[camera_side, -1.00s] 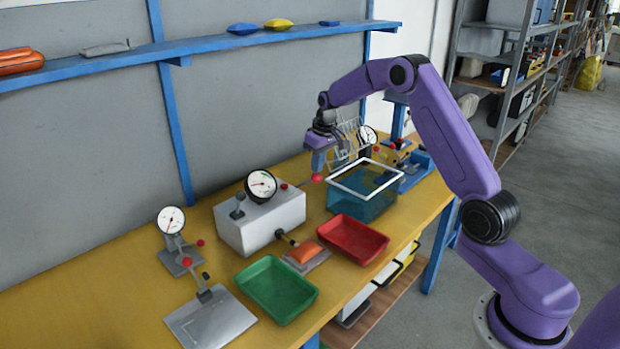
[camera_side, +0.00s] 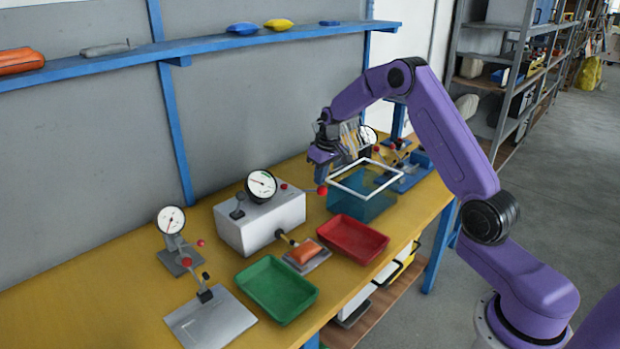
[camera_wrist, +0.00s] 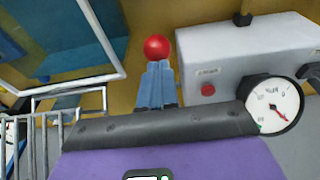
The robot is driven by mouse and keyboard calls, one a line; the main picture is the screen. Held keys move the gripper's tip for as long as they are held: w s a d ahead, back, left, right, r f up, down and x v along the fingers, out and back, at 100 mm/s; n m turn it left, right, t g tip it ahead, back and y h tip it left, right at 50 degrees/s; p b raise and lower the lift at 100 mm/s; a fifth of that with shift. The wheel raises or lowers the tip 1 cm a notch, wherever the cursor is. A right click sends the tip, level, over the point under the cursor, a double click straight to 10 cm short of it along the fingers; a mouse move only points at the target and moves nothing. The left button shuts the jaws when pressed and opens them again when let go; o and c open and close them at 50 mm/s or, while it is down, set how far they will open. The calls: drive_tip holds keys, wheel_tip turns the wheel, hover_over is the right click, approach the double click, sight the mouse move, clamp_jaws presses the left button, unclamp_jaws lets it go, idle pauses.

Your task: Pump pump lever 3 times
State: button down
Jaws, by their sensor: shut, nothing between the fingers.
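The pump lever's round red knob (camera_side: 322,190) stands just right of the white box, at the left edge of the blue bin. It also shows in the wrist view (camera_wrist: 157,47), straight beyond the fingertips. My gripper (camera_side: 321,178) is shut and empty, pointing down at the knob. In the wrist view its closed fingers (camera_wrist: 157,68) end right at the knob; they look to touch it or nearly so, which I cannot tell for sure.
The white box (camera_side: 260,220) has a round dial gauge (camera_side: 262,185) on top. A clear blue bin (camera_side: 360,205) with a white rim is close on the right. Red (camera_side: 352,238) and green (camera_side: 277,289) trays lie in front. Another gauge (camera_side: 171,220) stands at left.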

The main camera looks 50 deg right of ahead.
drive_tip(key=shift+s+f, duration=0.35)
drive_tip(key=shift+f, duration=0.35)
drive_tip(key=shift+s+f, duration=0.3)
drive_tip(key=shift+f, duration=0.6)
drive_tip(key=shift+r, duration=0.15)
wheel_tip(320, 180, up, 10)
drive_tip(key=w, duration=0.2)
drive_tip(key=shift+w, duration=0.3)
idle(0.3)
wheel_tip(320, 180, up, 3)
hover_over(324, 187)
drive_tip(key=w, duration=0.3)
drive_tip(key=shift+s+f, duration=0.15)
drive_tip(key=shift+f, duration=3)
